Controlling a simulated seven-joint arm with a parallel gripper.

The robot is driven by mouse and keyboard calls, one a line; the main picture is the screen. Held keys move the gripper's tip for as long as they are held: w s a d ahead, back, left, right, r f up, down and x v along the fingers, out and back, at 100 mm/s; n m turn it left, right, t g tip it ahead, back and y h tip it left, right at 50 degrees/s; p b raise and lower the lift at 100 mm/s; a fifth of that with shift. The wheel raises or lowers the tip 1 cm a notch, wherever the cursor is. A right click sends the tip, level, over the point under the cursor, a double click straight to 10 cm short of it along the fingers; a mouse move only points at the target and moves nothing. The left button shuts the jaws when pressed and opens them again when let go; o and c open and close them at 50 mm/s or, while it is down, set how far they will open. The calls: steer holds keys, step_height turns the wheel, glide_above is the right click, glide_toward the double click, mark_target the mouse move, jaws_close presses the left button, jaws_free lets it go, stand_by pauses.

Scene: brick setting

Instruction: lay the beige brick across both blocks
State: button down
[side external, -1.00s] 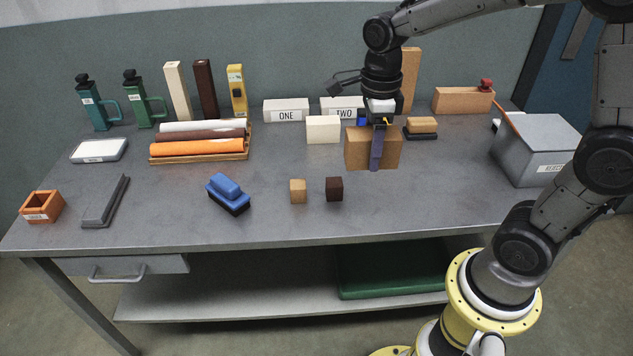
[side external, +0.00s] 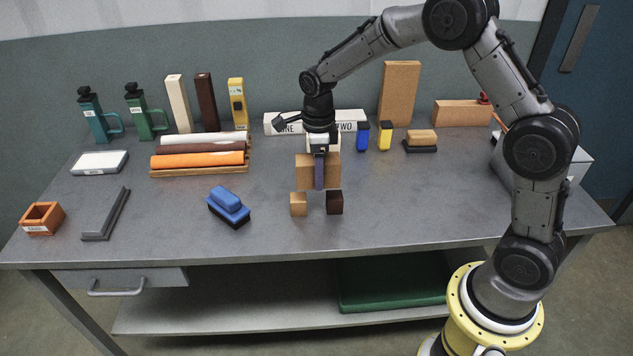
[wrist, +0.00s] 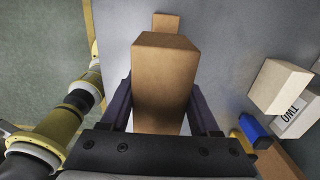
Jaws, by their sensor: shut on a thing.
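My gripper (side external: 320,183) is shut on a tan-beige brick (side external: 304,168), which also fills the middle of the wrist view (wrist: 165,85) between both fingers. The brick looks level, its length running left to right in the side view. Two small blocks stand on the bench with a gap between: a light tan one (side external: 298,204) and a dark brown one (side external: 335,203). The held brick appears just above or behind them; I cannot tell whether it touches. In the wrist view a tan block (wrist: 165,21) shows past the brick's far end; the dark block is hidden there.
A cream block (wrist: 279,86) stands behind the gripper, near the box labelled TWO (wrist: 296,116). A blue brush (side external: 229,205) lies to the left. The bench (side external: 265,222) is clear around the blocks.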

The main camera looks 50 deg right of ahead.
steer(key=shift+w+f, duration=0.25)
steer(key=shift+f, duration=1.55)
steer(key=shift+f, duration=0.1)
steer(key=shift+f, duration=0.35)
steer(key=shift+c, duration=0.6)
jaws_free()
